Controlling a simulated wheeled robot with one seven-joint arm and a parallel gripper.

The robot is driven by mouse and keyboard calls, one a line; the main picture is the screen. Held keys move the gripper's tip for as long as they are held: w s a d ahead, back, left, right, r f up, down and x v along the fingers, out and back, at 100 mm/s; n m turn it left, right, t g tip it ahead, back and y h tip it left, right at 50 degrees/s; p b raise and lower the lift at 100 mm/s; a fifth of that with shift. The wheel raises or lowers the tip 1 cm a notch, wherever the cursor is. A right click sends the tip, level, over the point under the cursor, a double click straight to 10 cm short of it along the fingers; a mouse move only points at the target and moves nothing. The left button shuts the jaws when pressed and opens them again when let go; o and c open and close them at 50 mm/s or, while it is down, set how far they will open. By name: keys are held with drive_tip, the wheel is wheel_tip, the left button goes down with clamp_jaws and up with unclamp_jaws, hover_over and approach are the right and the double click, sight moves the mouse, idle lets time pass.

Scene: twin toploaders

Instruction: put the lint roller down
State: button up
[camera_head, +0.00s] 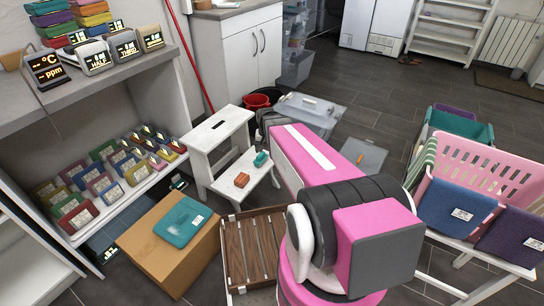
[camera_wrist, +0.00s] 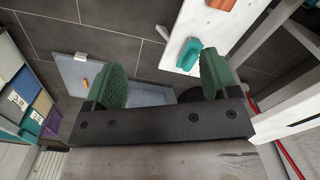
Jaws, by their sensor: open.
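My gripper (camera_wrist: 163,68) shows in the wrist view with its two green-padded fingers wide apart and nothing between them. A small teal object (camera_head: 261,158) lies on the lower step of the white step stool (camera_head: 222,132); it also shows in the wrist view (camera_wrist: 189,53), beyond the fingers and apart from them. It may be the lint roller, but I cannot tell for sure. A small orange-brown block (camera_head: 241,180) lies near it on the same step. In the head view my pink arm hides my gripper.
A slatted wooden crate (camera_head: 236,277) and a cardboard box (camera_head: 150,245) with a teal folded item (camera_head: 183,222) stand in front of the stool. A pink laundry basket (camera_head: 480,165) is at the right. A grey panel (camera_head: 362,156) lies on the floor. Floor is clear at the back.

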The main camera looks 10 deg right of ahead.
drive_tip(key=s+r+n, duration=0.3)
drive_tip(key=s+r, duration=0.2)
drive_tip(key=s, duration=0.7)
drive_tip(key=shift+r+n, duration=0.3)
drive_tip(key=shift+r, duration=0.1)
